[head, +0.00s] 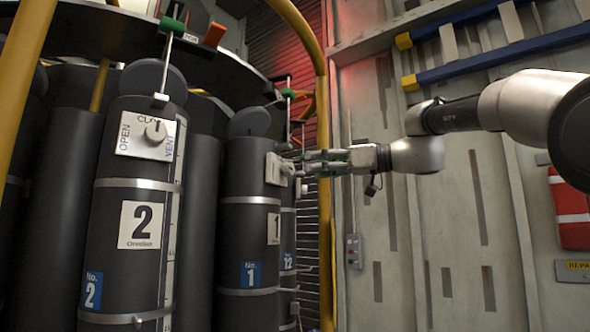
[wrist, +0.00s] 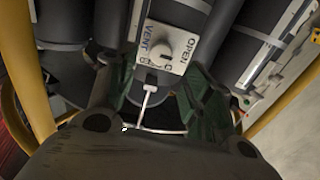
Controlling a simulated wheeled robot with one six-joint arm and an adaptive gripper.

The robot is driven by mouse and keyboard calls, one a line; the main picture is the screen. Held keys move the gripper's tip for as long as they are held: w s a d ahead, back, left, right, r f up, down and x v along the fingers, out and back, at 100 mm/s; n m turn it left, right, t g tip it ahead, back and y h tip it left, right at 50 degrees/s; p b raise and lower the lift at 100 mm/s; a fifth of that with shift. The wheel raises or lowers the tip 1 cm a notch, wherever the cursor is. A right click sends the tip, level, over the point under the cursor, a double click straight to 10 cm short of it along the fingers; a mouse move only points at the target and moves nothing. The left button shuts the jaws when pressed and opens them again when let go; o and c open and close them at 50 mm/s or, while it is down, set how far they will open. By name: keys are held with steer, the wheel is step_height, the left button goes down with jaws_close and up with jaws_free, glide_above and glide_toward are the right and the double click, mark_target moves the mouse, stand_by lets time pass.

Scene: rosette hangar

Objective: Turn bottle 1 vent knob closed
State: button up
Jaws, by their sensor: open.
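Bottle 1 (head: 248,222) is a dark upright cylinder with metal bands and a blue "No. 1" label. Its vent plate (head: 272,168) faces right, edge-on in the head view. In the wrist view the white plate (wrist: 180,62) shows OPEN and VENT, with the third marking partly hidden. In the wrist view the green-padded fingers of my gripper (wrist: 156,82) stand apart on either side below the plate; contact is not visible.
Bottle 2 (head: 133,215) stands at left with its own vent plate (head: 147,136). Another bottle (head: 288,262) stands behind bottle 1. A yellow post (head: 324,200) rises close by my gripper. A white T-shaped rod (wrist: 150,98) shows between my fingers.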

mark_target(292, 168)
steer(key=x, duration=0.7)
steer(key=c, duration=1)
